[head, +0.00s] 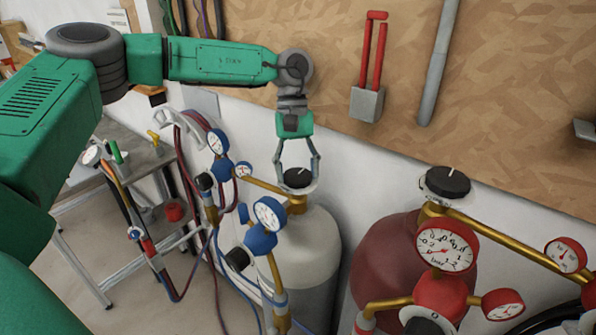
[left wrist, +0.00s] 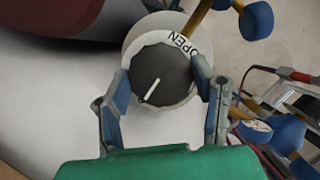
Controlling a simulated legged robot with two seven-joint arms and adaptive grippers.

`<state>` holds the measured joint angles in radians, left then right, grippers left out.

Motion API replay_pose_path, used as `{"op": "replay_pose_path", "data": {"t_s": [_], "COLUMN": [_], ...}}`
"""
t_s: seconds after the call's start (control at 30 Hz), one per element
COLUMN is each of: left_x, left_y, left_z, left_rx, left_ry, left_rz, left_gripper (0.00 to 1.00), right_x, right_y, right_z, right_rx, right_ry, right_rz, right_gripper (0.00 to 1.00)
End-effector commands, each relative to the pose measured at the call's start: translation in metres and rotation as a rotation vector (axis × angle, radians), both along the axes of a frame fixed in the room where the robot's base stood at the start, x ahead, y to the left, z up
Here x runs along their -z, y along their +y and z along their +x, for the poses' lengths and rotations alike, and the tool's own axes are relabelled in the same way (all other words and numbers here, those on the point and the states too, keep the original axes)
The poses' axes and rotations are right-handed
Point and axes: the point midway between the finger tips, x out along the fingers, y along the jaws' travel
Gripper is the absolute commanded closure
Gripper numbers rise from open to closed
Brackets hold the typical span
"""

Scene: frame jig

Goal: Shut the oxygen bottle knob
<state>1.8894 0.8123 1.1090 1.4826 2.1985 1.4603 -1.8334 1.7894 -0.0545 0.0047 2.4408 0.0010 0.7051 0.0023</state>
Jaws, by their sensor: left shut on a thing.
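The black round knob (head: 298,178) with a white pointer line sits on top of the white bottle (head: 313,240), which has blue gauges. My left gripper (head: 298,168) comes down from above and is shut on this knob, one finger on each side. In the left wrist view the knob (left wrist: 162,76) lies between the two fingers (left wrist: 160,88). Its white line is tilted, and the pale disc (left wrist: 188,38) behind it shows the word OPEN at the upper right. The rest of the disc's lettering is hidden or not readable. My right gripper is not in view.
A dark red bottle (head: 375,270) with its own black knob (head: 447,183) and red gauges (head: 447,246) stands to the right. Blue gauges (head: 268,214) and hoses crowd the left side. A wooden board (head: 330,60) with hung tools is behind. A metal table (head: 95,215) stands at left.

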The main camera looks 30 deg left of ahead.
Motion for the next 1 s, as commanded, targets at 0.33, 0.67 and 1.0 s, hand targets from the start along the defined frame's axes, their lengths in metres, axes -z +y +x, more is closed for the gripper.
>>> {"op": "replay_pose_path", "data": {"t_s": [0.33, 0.67, 1.0], "left_x": [-0.0021, -0.0018, -0.0009], "left_y": [0.0009, 0.0008, 0.0001], "left_z": [0.0035, 0.0036, 0.0011], "left_rx": [0.074, 0.078, 0.081], "left_ry": [-0.01, -0.011, -0.006], "left_rz": [0.001, 0.0, 0.0], "left_gripper": [0.77, 0.77, 0.27], "right_x": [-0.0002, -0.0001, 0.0], "right_y": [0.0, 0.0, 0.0], "right_z": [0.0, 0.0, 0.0], "right_rx": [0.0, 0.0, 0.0], "right_ry": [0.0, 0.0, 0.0], "right_rz": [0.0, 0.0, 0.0], "right_gripper": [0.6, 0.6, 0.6]}}
